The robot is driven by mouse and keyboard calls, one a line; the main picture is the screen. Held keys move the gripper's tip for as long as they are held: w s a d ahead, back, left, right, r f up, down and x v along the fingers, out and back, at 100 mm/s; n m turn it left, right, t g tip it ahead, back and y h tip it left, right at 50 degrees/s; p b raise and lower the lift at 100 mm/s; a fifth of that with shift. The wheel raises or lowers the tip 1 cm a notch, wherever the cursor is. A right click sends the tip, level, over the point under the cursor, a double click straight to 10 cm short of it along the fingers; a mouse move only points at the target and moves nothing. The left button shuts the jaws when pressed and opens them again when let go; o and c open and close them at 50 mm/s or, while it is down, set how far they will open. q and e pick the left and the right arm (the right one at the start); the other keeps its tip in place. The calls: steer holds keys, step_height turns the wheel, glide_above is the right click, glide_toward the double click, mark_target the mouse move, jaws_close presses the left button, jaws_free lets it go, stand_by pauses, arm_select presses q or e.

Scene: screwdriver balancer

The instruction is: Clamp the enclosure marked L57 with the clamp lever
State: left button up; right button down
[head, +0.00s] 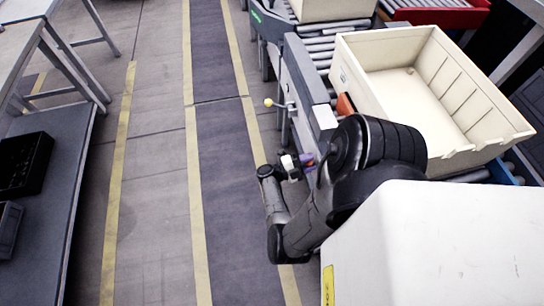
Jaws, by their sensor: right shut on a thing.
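No enclosure marked L57 can be made out in the head view. A short lever with a yellow ball knob (268,102) sticks out from the side of the roller conveyor; I cannot tell whether it is the clamp lever. My right arm comes in from the lower right and bends back up, with its gripper (293,165) beside the conveyor frame, below the lever. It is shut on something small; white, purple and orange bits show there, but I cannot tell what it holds. My left gripper is out of view.
A large empty cream bin (415,100) stands on the roller conveyor (318,48) at the right. A grey bench (58,170) with a black tray (24,163) is at the left. The floor aisle (160,150) with yellow lines between them is clear.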

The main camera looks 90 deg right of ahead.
steer(key=c, duration=0.8)
jaws_free()
steer(key=shift+o, duration=0.2)
steer(key=shift+w+a+f, duration=0.1)
steer(key=shift+w+a, duration=0.05)
steer(key=shift+w, duration=0.15)
steer(key=b+v, duration=0.1)
steer(key=v, duration=1.2)
steer(key=shift+b, duration=0.4)
